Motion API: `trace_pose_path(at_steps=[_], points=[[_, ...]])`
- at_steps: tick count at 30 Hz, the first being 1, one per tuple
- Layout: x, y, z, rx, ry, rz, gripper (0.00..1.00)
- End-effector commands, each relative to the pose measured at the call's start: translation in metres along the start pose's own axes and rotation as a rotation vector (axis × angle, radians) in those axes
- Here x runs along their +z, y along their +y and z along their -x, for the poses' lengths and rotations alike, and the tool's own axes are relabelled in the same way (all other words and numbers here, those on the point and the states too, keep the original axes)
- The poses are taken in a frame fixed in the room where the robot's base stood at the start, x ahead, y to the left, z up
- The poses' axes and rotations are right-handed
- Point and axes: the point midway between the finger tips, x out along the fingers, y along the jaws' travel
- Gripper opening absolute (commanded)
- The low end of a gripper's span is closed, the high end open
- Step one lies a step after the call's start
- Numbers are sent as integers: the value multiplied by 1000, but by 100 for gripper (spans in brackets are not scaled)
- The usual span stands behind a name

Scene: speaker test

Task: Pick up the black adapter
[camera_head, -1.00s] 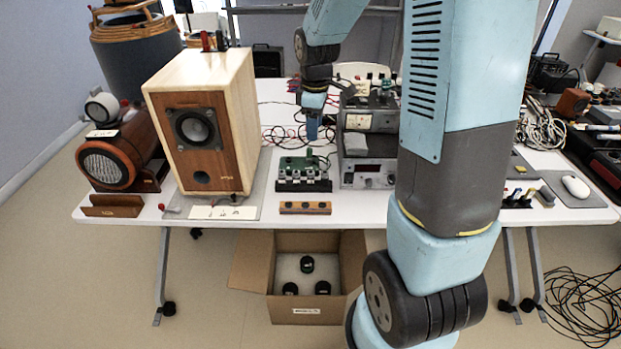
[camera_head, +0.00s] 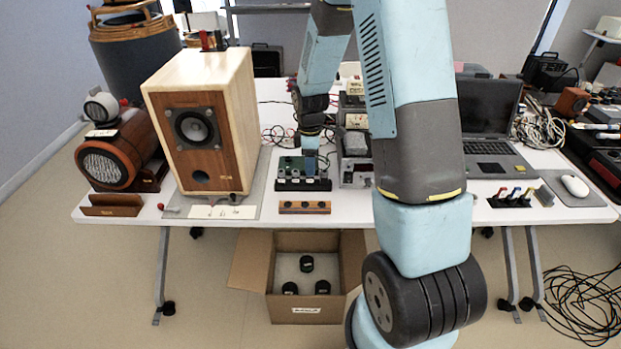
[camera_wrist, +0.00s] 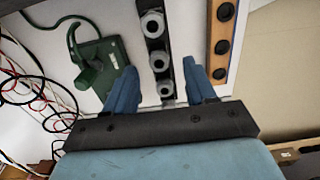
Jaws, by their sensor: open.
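A black rack (camera_head: 290,185) holds a row of dark grey round adapters near the table's front edge. In the wrist view the rack (camera_wrist: 172,45) runs between my fingers, with grey ring-topped adapters (camera_wrist: 159,62) standing in it. I cannot tell which one is the black adapter. My gripper (camera_head: 310,160) is low over the right part of the rack, pointing down. In the wrist view my gripper (camera_wrist: 161,66) is open and empty, one blue finger on each side of the row. The height gap is hard to judge.
A wooden strip with black round spots (camera_head: 304,207) lies in front of the rack. A green device (camera_wrist: 100,65) with a cable is beside it. The wooden speaker (camera_head: 198,130) stands left, grey instruments (camera_head: 356,173) right. A cardboard box (camera_head: 258,262) with black cylinders sits below.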

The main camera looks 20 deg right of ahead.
Motion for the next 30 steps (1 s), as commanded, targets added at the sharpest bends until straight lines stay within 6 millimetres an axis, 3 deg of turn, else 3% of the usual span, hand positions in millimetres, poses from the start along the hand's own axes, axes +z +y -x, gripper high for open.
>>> trace_pose_path(at_steps=[5,18,26,30], points=[[0,0,-9,-1,-1,0,55],[-1,1,-55,-1,0,0,55],[-1,1,-57,0,0,1,55],[-1,1,-57,0,0,1,44]])
